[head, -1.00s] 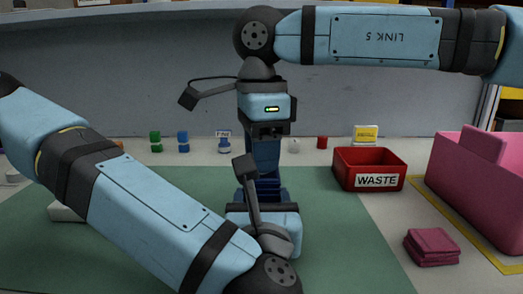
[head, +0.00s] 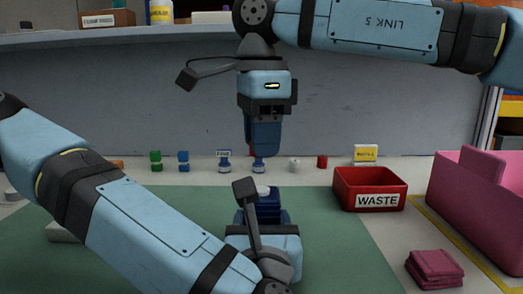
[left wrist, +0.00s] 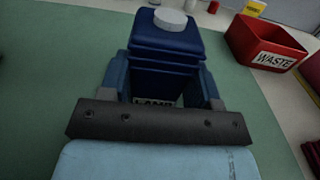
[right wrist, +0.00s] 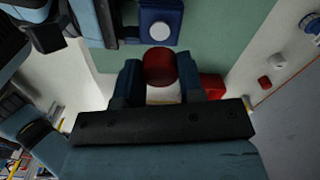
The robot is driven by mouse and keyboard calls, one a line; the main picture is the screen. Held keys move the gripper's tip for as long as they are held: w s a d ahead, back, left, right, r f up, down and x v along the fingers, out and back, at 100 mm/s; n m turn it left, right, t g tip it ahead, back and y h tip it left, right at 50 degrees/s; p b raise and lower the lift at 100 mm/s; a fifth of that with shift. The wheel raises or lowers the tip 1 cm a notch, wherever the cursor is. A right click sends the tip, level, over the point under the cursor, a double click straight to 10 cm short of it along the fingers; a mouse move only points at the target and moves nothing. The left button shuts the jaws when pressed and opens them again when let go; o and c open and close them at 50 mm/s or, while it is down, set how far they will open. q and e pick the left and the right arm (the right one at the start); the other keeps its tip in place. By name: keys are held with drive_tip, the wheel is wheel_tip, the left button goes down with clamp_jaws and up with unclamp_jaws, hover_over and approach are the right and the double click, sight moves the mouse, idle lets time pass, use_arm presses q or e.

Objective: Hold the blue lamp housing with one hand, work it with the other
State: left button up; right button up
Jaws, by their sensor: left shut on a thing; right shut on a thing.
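The blue lamp housing (left wrist: 163,48) stands upright between the fingers of my left gripper (left wrist: 162,88), which is shut on it. It has a round white disc (left wrist: 170,19) on top and a partly hidden label low on its near side. In the head view the housing (head: 270,207) shows just behind my left gripper (head: 263,222). My right gripper (head: 263,148) is above the housing, pointing down and apart from it. In the right wrist view my right gripper (right wrist: 160,82) is shut on a dark red rounded part (right wrist: 160,65) with a pale portion.
A red WASTE bin (head: 369,190) stands right of the green mat (head: 345,255). A pink bin (head: 480,205) and folded pink cloth (head: 434,269) are farther right. Several small blue, green, white and red items line the back, with a yellow-labelled box (head: 365,153).

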use_arm(q)
drive_tip(key=o, duration=1.3)
